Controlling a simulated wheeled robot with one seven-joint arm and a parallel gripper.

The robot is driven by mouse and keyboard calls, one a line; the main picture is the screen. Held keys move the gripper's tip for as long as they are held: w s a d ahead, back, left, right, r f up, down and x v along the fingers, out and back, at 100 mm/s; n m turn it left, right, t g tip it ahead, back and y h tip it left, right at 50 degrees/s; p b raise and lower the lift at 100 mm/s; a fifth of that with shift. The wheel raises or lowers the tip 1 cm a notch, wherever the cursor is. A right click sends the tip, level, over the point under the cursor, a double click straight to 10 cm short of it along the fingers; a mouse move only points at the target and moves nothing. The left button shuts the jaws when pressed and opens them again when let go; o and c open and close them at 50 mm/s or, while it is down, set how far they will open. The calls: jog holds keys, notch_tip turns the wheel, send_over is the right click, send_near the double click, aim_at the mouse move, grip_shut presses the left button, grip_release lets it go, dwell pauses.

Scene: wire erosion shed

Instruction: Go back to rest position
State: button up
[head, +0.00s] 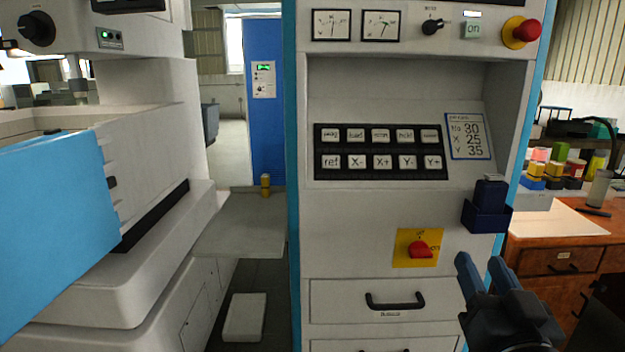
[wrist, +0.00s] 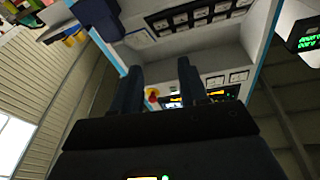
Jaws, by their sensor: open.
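My gripper (head: 483,273) shows at the lower right of the head view, in front of the control cabinet (head: 350,235). Its two dark fingers are apart with nothing between them. In the wrist view my gripper (wrist: 160,85) points toward the cabinet (wrist: 190,55), which appears tilted. In the head view the fingers appear just below a dark blue holder (head: 487,217) on the cabinet's right edge, with a dark block (head: 491,193) in it. I cannot tell the distance between fingers and holder.
The cabinet carries a button panel (head: 380,152), a red rotary switch (head: 420,249), a red emergency knob (head: 522,32) and a drawer handle (head: 395,301). A white machine (head: 150,230) stands left. A wooden workbench (head: 555,225) with several small items stands right.

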jog(key=s+f+n+g+y, duration=0.1)
jog(key=s+f+n+g, duration=0.1)
jog(key=s+f, duration=0.65)
jog(key=s+f+n+g+y, duration=0.15)
jog(key=s+f, duration=0.35)
jog(key=s, duration=0.7)
jog(key=s+a+g, duration=0.2)
jog(key=s, duration=1.7)
jog(key=shift+s+r+m+h, duration=0.25)
jog(key=shift+s+m+h, duration=0.05)
jog(key=shift+m+h, duration=0.05)
